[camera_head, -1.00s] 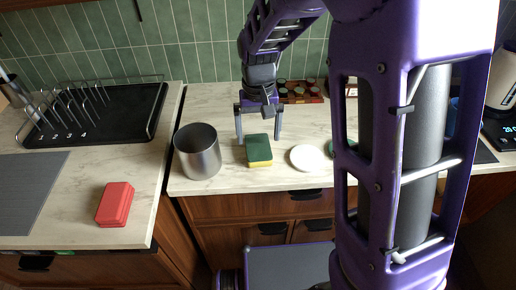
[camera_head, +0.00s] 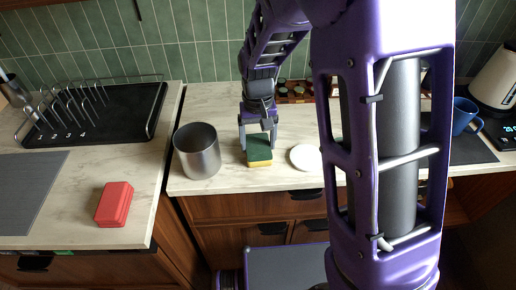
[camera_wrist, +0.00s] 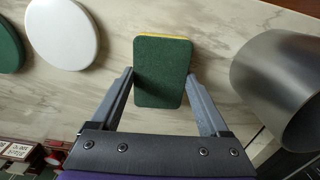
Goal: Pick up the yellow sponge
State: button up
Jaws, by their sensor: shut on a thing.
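The yellow sponge (camera_head: 259,160) lies on the marble counter with its dark green scouring side up, and its yellow layer shows along the front edge. In the wrist view the sponge (camera_wrist: 161,85) is mostly green with a thin yellow strip at the top. My gripper (camera_head: 258,145) is at the sponge with one finger on each side. In the wrist view my gripper (camera_wrist: 160,76) is shut on the sponge, its fingertips against the left and right sides. The sponge appears to rest on the counter.
A metal canister (camera_head: 197,152) stands close left of the sponge. A white round disc (camera_head: 305,158) lies close right. A red block (camera_head: 114,204) lies on the left counter, near a black dish rack (camera_head: 150,112). A blue mug (camera_head: 465,115) stands at right.

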aim_at(259, 145)
jog(key=shift+r, duration=0.1)
notch_tip(259, 145, up, 10)
jog(key=p, duration=0.1)
dwell(0.3)
jog(key=o, duration=0.6)
jog(key=c, duration=0.5)
jog(key=shift+d, duration=0.1)
